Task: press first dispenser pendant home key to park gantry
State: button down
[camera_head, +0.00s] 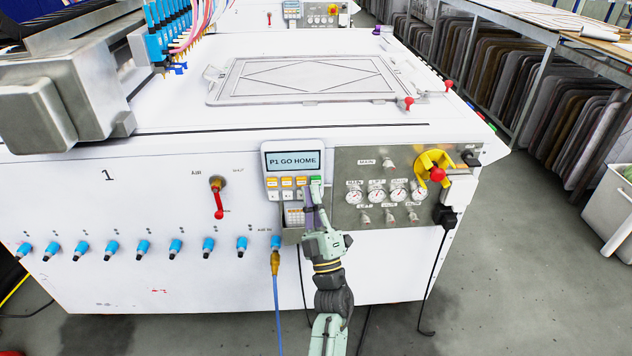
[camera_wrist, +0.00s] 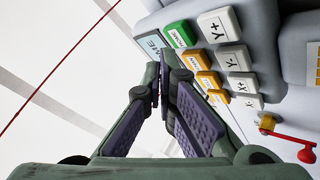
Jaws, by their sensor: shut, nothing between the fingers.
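The dispenser pendant (camera_head: 269,167) is on the front face of the white machine. Its screen (camera_head: 293,160) reads "P1 GO HOME". The green key (camera_head: 315,179) sits at the right of the pendant's top key row, beside several orange keys (camera_head: 287,183). In the wrist view the green key (camera_wrist: 180,34) shows a small label that looks like "HOME", with white axis keys (camera_wrist: 218,24) alongside. My gripper (camera_head: 313,192) is shut and empty, its tips just below the green key. In the wrist view its fingertips (camera_wrist: 162,76) appear close to the green key; I cannot tell whether they touch.
A grey panel (camera_head: 345,220) with gauges and a red emergency knob (camera_head: 437,174) is right of the pendant. A red-handled valve (camera_head: 218,200) is to the left. Blue fittings (camera_head: 175,246) line the front below. The floor in front is mostly clear.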

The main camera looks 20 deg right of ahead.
dwell(0.3)
jog(key=shift+w+d+b, duration=0.15)
jog(key=shift+w+b, duration=0.15)
jog(key=shift+w, duration=0.1)
jog(key=shift+w+d+b, duration=0.15)
jog(key=shift+w+b, duration=0.2)
jog(key=shift+w, duration=0.2)
dwell(0.7)
jog(key=shift+s, duration=0.1)
jog(key=shift+s+a, duration=0.3)
jog(key=shift+s, duration=0.55)
jog(key=shift+s+a+p, duration=0.25)
jog(key=shift+s, duration=0.55)
jog(key=shift+s+a+p, duration=0.2)
jog(key=shift+s, duration=0.65)
jog(key=shift+s+a+p, duration=0.25)
jog(key=shift+s, duration=0.55)
